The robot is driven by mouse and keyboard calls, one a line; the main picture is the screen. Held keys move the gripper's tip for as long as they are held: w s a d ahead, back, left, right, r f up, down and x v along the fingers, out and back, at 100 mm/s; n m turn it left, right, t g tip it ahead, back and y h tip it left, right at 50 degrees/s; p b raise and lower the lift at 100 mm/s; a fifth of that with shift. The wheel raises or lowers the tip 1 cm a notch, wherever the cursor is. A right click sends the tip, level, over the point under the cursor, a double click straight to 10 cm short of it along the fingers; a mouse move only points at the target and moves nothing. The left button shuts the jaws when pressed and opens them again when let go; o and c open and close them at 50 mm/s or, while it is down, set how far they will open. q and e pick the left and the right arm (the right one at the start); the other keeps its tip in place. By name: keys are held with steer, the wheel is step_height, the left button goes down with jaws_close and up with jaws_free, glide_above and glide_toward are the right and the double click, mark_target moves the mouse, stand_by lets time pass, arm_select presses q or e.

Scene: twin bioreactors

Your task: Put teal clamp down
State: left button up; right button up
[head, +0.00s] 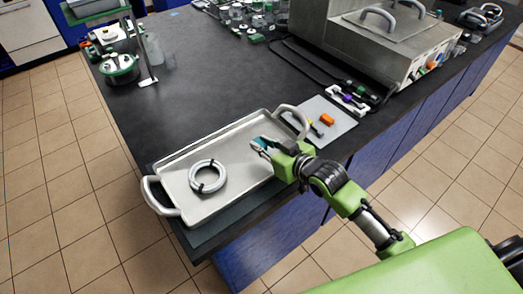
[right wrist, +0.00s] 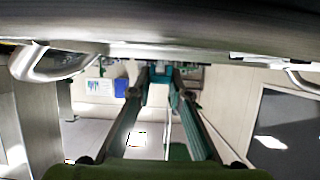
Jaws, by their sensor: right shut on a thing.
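My right gripper (head: 266,147) is over the right part of the metal tray (head: 206,149), beside the tray's right handle. It is shut on the teal clamp (head: 261,141), of which only a small part shows at the fingertips. In the right wrist view the teal clamp (right wrist: 158,92) sits between the ends of the two fingers (right wrist: 160,82). I cannot tell whether the clamp touches the tray. My left gripper is not in view.
A coiled white tube (head: 207,177) lies in the tray's left part. A grey mat (head: 337,117) with an orange piece (head: 327,119) is right of the tray. A large metal unit (head: 375,45) stands behind. The black bench (head: 210,85) is clear behind the tray.

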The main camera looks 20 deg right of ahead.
mark_target(261, 157)
steer(key=shift+w+f, duration=0.25)
steer(key=shift+w, duration=0.05)
steer(key=shift+a+f+p, duration=0.1)
steer(key=shift+f+p, duration=0.25)
steer(key=shift+f, duration=1.25)
steer(key=shift+f, duration=0.1)
steer(key=o, duration=0.8)
steer(key=b+v, duration=0.1)
steer(key=v, duration=1.1)
